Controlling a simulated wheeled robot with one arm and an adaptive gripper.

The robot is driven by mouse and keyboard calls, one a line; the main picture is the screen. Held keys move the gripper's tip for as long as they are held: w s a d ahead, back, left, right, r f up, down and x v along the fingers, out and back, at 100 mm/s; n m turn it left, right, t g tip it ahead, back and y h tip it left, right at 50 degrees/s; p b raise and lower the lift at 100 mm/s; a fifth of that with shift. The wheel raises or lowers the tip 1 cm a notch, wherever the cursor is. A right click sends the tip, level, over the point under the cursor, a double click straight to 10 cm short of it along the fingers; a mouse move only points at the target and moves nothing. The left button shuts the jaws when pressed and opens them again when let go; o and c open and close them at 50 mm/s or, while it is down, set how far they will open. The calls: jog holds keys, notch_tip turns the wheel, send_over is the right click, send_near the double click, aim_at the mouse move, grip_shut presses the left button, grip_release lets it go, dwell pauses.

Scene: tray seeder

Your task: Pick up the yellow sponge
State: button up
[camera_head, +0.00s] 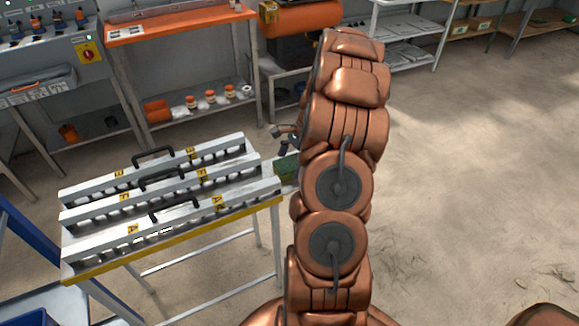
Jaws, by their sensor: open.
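A small block with a green top (286,167) lies at the right end of the silver tray-seeder table, just left of my arm. It may be the sponge with its yellow side mostly hidden; I cannot tell for sure. My arm covers its right part. My gripper (281,139) shows only in part, sticking out left from behind my arm. It is open, above and slightly behind the block and apart from it in the picture. I see nothing held in it.
Silver bars with black handles (162,184) fill the seeder table left of the block. An orange-topped bench (180,24) and an orange compressor tank (300,17) stand behind. A blue frame (40,245) is at lower left. The floor at right is clear.

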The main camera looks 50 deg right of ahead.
aim_at(286, 164)
jog(key=shift+f, duration=0.15)
dwell(0.3)
jog(key=c, duration=0.9)
jog(key=shift+o, duration=0.2)
notch_tip(286, 164, up, 4)
jog(key=shift+b, duration=0.4)
jog(key=s+d+b, duration=0.1)
jog(key=s+d, duration=0.1)
jog(key=s, duration=0.5)
jog(key=s+d+r, duration=0.1)
jog(key=s+d, duration=0.1)
jog(key=s, duration=0.6)
jog(key=shift+s+d+r+b, duration=0.15)
jog(key=shift+d+r+b, duration=0.1)
jog(key=shift+d+b, duration=0.1)
